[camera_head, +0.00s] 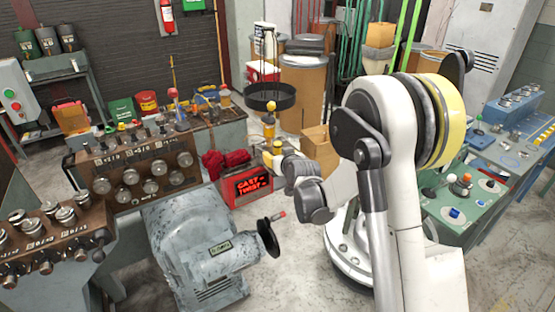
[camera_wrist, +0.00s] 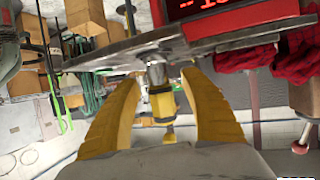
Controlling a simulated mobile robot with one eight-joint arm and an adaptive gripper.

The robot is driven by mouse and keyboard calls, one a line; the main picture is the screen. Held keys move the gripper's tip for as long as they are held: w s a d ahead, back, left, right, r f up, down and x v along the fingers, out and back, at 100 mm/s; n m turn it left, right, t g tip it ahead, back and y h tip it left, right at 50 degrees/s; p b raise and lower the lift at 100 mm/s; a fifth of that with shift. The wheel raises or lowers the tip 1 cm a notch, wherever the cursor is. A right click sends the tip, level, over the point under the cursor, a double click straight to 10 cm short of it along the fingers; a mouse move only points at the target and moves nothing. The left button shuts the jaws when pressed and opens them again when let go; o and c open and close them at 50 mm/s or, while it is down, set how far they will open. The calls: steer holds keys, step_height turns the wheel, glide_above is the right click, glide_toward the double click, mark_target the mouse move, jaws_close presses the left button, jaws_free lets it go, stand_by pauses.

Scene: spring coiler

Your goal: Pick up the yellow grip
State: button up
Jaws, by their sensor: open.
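The yellow grip (camera_wrist: 162,103) is a short yellow cylinder with a dark band, joined to a silver collar, in the middle of the wrist view. In the head view, a small yellow and dark piece (camera_head: 268,130) that looks like it stands just beyond my gripper. My gripper (camera_wrist: 163,79) is open. Its two curved yellow fingers show left and right of the grip, with gaps on both sides. Whether the grip lies fully between them in depth is unclear. My gripper (camera_head: 272,154) is small in the head view and partly hidden by its own wrist.
A dark flat plate (camera_wrist: 110,58) crosses the wrist view close to the fingertips. A red lettered display (camera_head: 248,186) and red cloth (camera_head: 225,162) lie near my gripper. The grey motor housing (camera_head: 195,245) with a black handwheel (camera_head: 268,238) stands in front.

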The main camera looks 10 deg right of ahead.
steer(key=shift+s+r, duration=0.1)
jaws_close()
